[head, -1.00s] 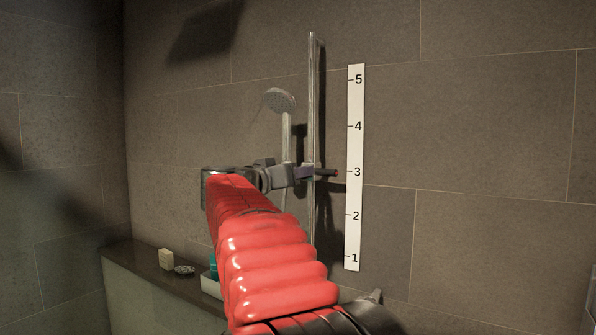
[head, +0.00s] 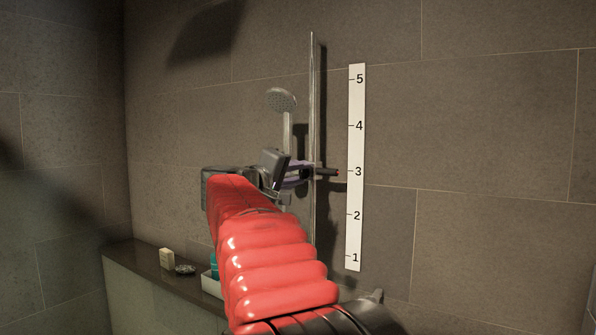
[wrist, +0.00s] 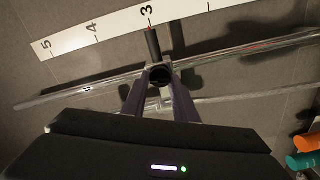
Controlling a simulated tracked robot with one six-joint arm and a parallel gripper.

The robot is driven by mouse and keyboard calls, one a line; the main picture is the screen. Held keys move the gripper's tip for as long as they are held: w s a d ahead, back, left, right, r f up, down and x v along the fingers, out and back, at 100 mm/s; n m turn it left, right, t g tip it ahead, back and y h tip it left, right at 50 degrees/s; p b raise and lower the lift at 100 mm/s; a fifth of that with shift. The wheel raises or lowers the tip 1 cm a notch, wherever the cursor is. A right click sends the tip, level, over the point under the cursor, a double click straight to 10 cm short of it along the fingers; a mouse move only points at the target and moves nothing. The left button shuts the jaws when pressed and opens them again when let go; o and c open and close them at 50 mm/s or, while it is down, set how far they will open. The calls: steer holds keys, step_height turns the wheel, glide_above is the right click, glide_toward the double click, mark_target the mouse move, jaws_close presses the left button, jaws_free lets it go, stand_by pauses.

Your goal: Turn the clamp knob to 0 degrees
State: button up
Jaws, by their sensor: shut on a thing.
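A dark pointer with a red tip (head: 327,172) sticks out from the clamp towards the 3 on the white scale (head: 356,130). I see no angle marking on the knob.
The hand shower (head: 281,101) hangs just left of the rail. A dark ledge (head: 146,262) at lower left bears a soap bar (head: 167,258), a small dark dish (head: 185,269) and a white tray (head: 211,285). The tiled wall right of the scale is clear.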

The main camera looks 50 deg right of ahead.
steer(key=shift+r+n, duration=0.15)
steer(key=shift+n, duration=0.95)
steer(key=o, duration=1.1)
steer(key=shift+c, duration=0.2)
steer(key=s+a, duration=0.1)
steer(key=a, duration=1.2)
steer(key=shift+s+a, duration=0.15)
steer(key=shift+a, duration=0.2)
